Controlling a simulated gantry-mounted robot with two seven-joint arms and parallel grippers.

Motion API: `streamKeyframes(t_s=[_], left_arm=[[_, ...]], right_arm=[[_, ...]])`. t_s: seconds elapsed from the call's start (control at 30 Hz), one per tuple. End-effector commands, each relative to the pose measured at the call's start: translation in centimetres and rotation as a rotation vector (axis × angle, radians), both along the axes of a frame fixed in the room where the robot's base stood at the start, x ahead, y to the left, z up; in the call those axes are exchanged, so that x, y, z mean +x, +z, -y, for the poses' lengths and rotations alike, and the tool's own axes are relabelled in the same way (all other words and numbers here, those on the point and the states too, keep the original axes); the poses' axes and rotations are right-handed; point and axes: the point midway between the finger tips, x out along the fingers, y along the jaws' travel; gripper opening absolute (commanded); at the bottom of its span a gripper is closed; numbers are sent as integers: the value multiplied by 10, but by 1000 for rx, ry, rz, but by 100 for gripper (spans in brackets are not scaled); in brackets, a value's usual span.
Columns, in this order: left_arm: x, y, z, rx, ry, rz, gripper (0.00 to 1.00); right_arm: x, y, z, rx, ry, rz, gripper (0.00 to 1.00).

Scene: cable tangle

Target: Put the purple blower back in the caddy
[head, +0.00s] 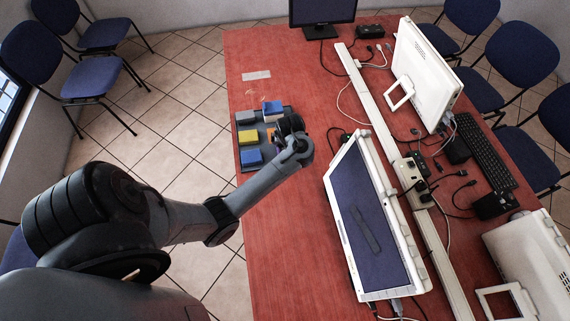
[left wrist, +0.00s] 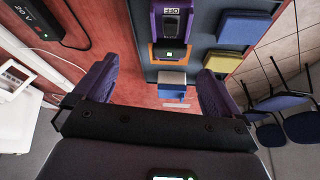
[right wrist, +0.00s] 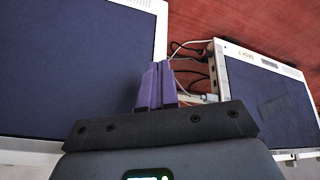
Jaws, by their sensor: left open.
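The grey caddy (head: 267,167) stands near the table's left edge, with blue, yellow, grey and orange pieces in it. It also shows in the left wrist view (left wrist: 201,66). A purple-framed device with a grey face and white marking (left wrist: 172,20), seemingly the blower, shows at the top of the left wrist view, over the caddy area. I cannot tell whether it is seated. My left gripper (left wrist: 160,82) is open, with nothing seen between its fingers. In the head view it is over the caddy's right side. My right gripper (right wrist: 157,86) is shut and empty, near the screens.
A white tablet screen (head: 364,220) stands right of the caddy, beside a long white rail (head: 440,262). Cables, a second white screen (head: 425,70) and a black keyboard (head: 473,152) crowd the right side. The table's front left is clear.

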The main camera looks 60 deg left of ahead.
Motion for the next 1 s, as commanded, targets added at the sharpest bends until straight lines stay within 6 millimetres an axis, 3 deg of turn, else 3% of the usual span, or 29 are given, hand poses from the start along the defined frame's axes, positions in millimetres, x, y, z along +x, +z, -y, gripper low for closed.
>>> streamKeyframes(t_s=[0.17,0.23,0.4,0.5,0.7,1.0], left_arm=[[-26,1,70,15,-372,-19,98],[-44,6,108,12,-533,-35,98],[-103,26,194,-7,-872,-80,98],[-136,40,231,-14,-1019,-101,98],[-175,61,267,-18,-1175,-120,98],[-180,65,272,-17,-1200,-122,98]], right_arm=[[0,0,-1,4,-2,0,0],[0,0,-1,5,-3,0,0],[0,0,-2,8,-5,-1,0],[0,0,-2,8,-5,-1,0],[0,-1,-2,7,-5,-1,0],[0,-1,-1,3,-2,-1,0]])
